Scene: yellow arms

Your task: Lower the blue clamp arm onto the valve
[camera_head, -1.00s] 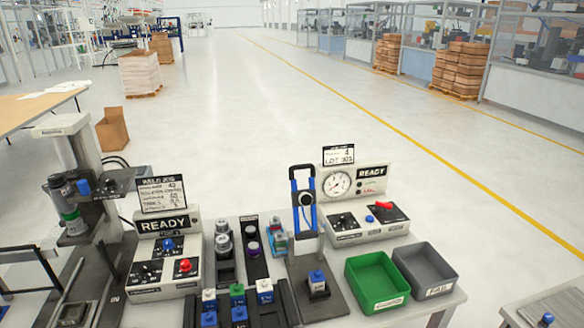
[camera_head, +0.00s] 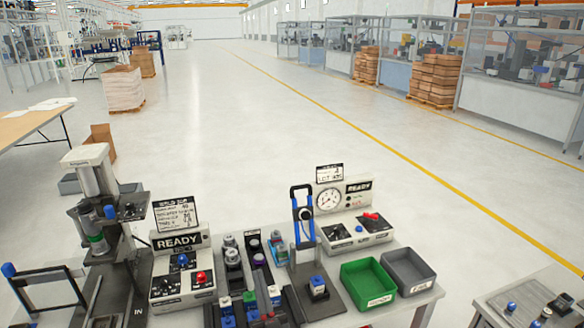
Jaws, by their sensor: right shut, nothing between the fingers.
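The clamp's blue arm (camera_head: 296,222), with a black grip on top, stands raised and upright at the back of its dark fixture plate (camera_head: 330,307). The valve (camera_head: 318,287), a small white block with a blue top, sits on that plate in front of the clamp, clear of the arm. My left gripper is not in view.
A gauge box (camera_head: 346,213) marked READY stands behind the clamp. A green bin (camera_head: 368,284) and a grey bin (camera_head: 409,271) are right of the plate. Several blocks and canisters, another READY box (camera_head: 181,262) and a press (camera_head: 97,215) stand to the left.

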